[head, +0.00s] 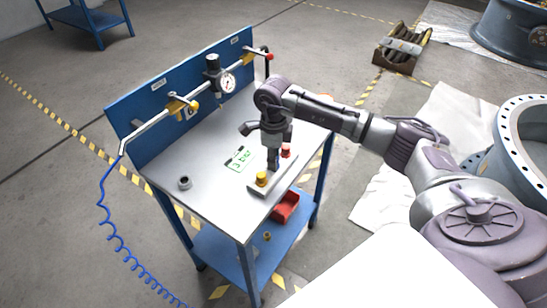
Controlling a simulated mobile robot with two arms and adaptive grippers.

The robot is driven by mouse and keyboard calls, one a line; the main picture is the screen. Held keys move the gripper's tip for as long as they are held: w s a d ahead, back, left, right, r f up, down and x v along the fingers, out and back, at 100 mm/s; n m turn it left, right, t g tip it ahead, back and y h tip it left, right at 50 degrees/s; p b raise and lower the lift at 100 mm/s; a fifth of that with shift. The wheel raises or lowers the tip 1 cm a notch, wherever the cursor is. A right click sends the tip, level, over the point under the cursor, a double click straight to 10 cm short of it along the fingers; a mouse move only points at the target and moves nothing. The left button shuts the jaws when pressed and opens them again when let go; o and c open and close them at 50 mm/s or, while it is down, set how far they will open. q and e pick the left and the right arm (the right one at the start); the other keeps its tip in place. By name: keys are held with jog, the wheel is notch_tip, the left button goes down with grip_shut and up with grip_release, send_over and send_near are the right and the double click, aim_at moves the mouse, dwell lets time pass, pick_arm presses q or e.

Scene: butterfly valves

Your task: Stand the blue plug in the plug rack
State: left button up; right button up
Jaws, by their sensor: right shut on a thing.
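The plug rack (279,178) is a grey bar near the right front edge of the table. A yellow plug (262,178) stands at its near end and a red plug (287,149) at its far end. My right gripper (272,166) points down over the middle of the rack, between these two plugs. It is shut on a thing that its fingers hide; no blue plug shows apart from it. I cannot tell whether the held thing is seated in the rack. My left gripper is not in view.
The table (207,195) carries a card with green marks (240,158) and a small grey ring (184,182). Along the back, a blue panel (140,118) bears a pipe with a gauge (227,83) and yellow valves. A red bin (286,207) sits below. The table's left front is mostly clear.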

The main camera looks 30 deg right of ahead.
jog(key=shift+f, duration=0.3)
dwell(0.4)
jog(key=o, duration=1.4)
jog(key=shift+r, duration=0.15)
jog(key=shift+r+p, duration=2.05)
jog(key=shift+r, duration=1.6)
